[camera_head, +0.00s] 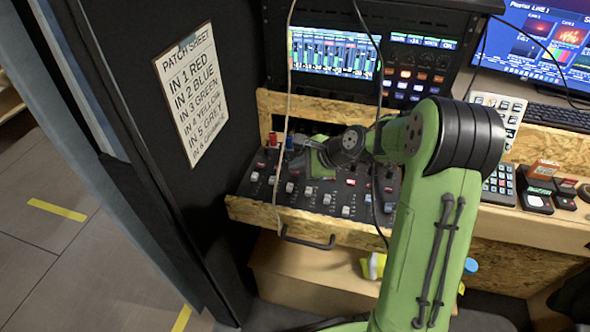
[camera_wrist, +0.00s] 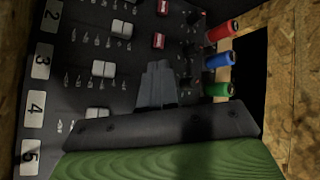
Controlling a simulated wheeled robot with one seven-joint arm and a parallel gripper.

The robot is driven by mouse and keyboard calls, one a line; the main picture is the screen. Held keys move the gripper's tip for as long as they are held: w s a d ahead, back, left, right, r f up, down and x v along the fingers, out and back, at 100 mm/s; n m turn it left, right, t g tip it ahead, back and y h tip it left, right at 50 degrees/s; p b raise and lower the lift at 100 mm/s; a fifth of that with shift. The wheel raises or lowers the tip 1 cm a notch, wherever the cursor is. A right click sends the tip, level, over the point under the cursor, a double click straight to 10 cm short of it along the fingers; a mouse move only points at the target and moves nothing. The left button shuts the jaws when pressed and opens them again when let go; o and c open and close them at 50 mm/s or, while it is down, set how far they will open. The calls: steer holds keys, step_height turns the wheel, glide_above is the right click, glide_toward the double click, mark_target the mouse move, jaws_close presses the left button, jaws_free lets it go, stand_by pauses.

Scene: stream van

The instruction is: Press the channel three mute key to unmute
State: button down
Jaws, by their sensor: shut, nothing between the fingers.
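The mixer panel (camera_head: 330,192) is black with faders and small keys, set in a wooden drawer. In the wrist view, number labels run down its left side, including the channel 3 label (camera_wrist: 42,62). The channel three fader (camera_wrist: 104,68) is white. A red key (camera_wrist: 158,40) shows just beyond my fingertips, apparently in the channel two row. My gripper (camera_wrist: 157,66) is shut and empty, over the channel three row. It covers the place where that row's key would be, so I cannot see the key or tell contact. In the head view my gripper (camera_head: 301,143) is over the panel's back left.
Red (camera_wrist: 222,31), blue (camera_wrist: 218,60) and green (camera_wrist: 217,90) plugs stand along the panel's edge, close right of my fingers in the wrist view. A patch sheet (camera_head: 190,92) is on the left wall.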

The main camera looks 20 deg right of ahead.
mark_target(299, 174)
steer(key=shift+r+p, duration=0.7)
steer(key=shift+p, duration=0.15)
step_height(299, 174, up, 6)
steer(key=p, duration=0.6)
